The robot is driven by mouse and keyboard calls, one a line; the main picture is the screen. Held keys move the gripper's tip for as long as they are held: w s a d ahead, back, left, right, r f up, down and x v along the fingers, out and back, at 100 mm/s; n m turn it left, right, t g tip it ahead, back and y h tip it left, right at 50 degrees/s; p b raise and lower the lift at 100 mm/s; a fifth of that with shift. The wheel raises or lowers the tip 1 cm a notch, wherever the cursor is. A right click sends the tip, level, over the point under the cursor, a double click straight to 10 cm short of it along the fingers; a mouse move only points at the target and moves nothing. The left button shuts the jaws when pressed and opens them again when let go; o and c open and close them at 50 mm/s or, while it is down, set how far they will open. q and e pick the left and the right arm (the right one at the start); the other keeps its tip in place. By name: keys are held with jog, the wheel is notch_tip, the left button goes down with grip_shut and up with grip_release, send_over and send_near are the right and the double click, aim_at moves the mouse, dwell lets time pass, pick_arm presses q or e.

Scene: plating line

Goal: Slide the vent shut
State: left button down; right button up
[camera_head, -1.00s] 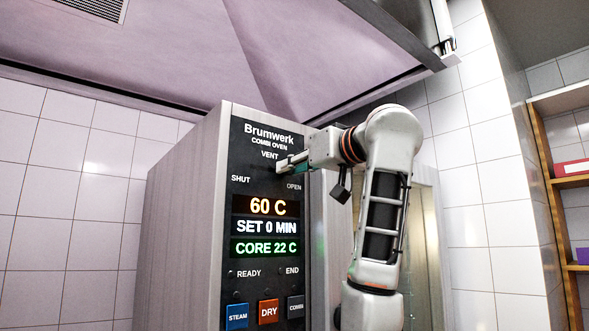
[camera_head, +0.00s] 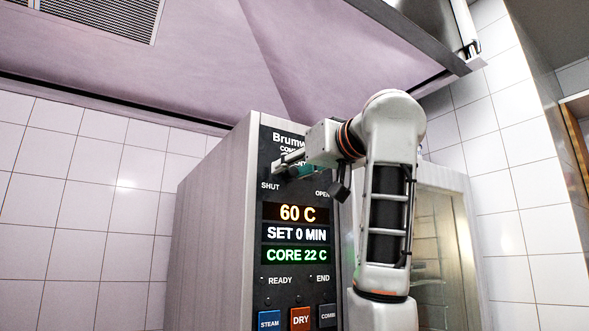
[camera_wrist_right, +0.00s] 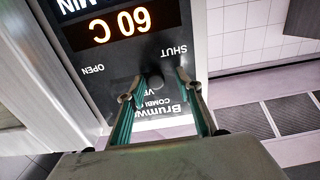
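The combi oven's dark panel (camera_head: 277,225) carries the vent control, with the SHUT label (camera_head: 270,186) at left and OPEN at right. My right gripper (camera_head: 277,168) is at the vent row, above the SHUT label, and hides the control in the head view. In the right wrist view the panel is upside down. A dark vent knob (camera_wrist_right: 155,78) shows there between the two spread fingertips of my right gripper (camera_wrist_right: 154,87), nearer SHUT than OPEN. Gaps show on both sides of the knob; contact is unclear. My left gripper is not in view.
Below the vent are a lit display (camera_head: 297,234) and STEAM, DRY and COMBI buttons (camera_head: 300,318). A glass oven door (camera_head: 430,240) is right of the panel, behind my arm. A hood (camera_head: 200,60) hangs overhead. Tiled wall (camera_head: 80,200) is left of the oven.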

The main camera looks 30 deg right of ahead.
jog(key=shift+d, duration=0.1)
jog(key=s, duration=0.7)
jog(key=shift+s+d, duration=0.2)
jog(key=shift+s, duration=0.05)
jog(key=shift+f, duration=0.1)
dwell(0.4)
